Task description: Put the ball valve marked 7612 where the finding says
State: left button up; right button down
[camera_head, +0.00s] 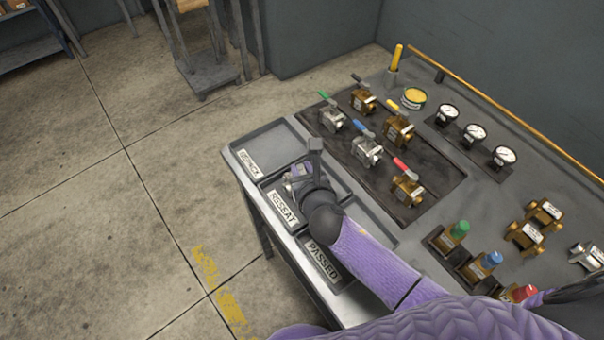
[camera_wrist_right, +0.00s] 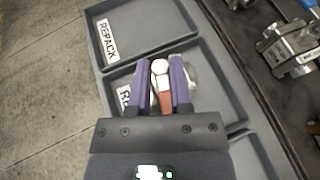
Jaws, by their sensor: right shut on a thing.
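My right gripper (camera_head: 303,178) is over the middle tray, labelled RESEAT (camera_head: 283,208). In the right wrist view its purple fingers (camera_wrist_right: 163,85) are shut on a ball valve (camera_wrist_right: 165,100), of which a white round end and a red-brown part show between them. Its number cannot be read. A tray labelled REPACK (camera_head: 250,165) is beyond, and a tray labelled PASSED (camera_head: 323,262) is nearer, partly behind my arm. Several ball valves stand on a dark mat, including ones with green (camera_head: 331,117), blue (camera_head: 367,148) and red (camera_head: 407,186) handles. My left gripper is not in view.
Gauges (camera_head: 474,134), a yellow-topped tin (camera_head: 414,97) and a yellow rail (camera_head: 500,108) line the bench's far side. Green (camera_head: 460,230), blue (camera_head: 490,260) and red-topped items stand at right, near more valves (camera_head: 545,212). The REPACK tray looks empty.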

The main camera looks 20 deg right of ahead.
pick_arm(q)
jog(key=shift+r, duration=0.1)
pick_arm(e)
jog(key=shift+r, duration=0.1)
jog(key=c, duration=0.5)
grip_release()
jog(key=shift+c, duration=0.2)
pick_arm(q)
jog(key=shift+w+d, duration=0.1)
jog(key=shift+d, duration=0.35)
pick_arm(e)
jog(key=shift+s+r, duration=0.15)
jog(key=shift+s, duration=0.1)
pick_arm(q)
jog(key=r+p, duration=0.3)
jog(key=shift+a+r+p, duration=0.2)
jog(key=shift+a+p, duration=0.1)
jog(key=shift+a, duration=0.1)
pick_arm(e)
jog(key=v, duration=1.1)
jog(key=shift+s, duration=0.25)
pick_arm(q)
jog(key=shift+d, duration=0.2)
pick_arm(e)
jog(key=shift+r, duration=0.1)
